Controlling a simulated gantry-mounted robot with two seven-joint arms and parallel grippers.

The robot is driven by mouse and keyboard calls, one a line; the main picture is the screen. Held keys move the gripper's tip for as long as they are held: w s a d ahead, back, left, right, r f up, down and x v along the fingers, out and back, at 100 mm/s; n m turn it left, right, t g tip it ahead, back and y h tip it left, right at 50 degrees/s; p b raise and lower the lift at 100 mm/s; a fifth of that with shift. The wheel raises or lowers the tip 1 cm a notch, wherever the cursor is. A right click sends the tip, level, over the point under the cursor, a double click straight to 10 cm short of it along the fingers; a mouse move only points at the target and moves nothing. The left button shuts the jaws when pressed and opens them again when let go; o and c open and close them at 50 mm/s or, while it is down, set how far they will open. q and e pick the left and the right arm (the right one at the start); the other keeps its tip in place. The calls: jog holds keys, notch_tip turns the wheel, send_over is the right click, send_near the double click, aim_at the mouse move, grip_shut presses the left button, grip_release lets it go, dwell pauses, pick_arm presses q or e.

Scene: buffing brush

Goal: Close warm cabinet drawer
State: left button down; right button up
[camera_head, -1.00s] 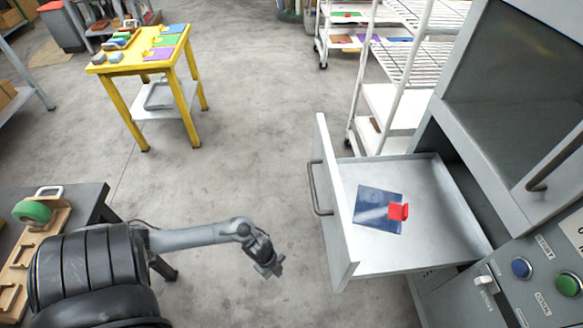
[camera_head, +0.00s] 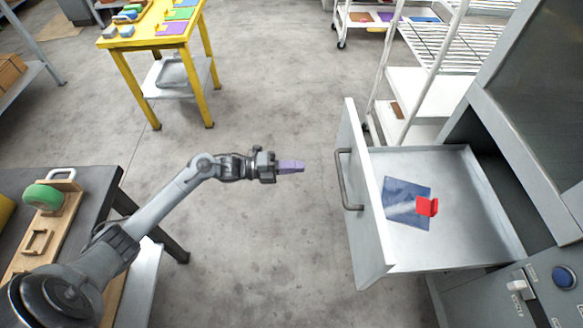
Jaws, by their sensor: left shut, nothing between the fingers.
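The cabinet drawer (camera_head: 453,244) is pulled out of the grey cabinet (camera_head: 465,297) at the right. Its white front panel (camera_head: 368,243) faces left and carries a dark bar handle (camera_head: 344,178). A blue sheet (camera_head: 402,190) with a red piece (camera_head: 427,206) lies inside the drawer. My left gripper (camera_head: 300,166) is shut and empty, pointing right towards the handle. It is left of the handle with a clear gap between them. My right gripper is not in view.
A dark table (camera_head: 97,182) with a green roll (camera_head: 43,197) in a wooden holder stands at the left. A yellow table (camera_head: 127,42) stands at the back left. A white rack (camera_head: 421,80) is behind the drawer. The floor before the drawer is free.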

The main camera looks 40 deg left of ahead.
aim_at(346, 165)
pick_arm(q)
jog(key=b+x, duration=0.3)
jog(key=x, duration=0.7)
jog(key=shift+w+d+f, duration=0.1)
jog(key=shift+w+d, duration=0.15)
jog(key=shift+d, duration=0.1)
jog(key=shift+w+d+b, duration=0.25)
jog(key=shift+w+b, duration=0.05)
jog(key=shift+d, duration=0.1)
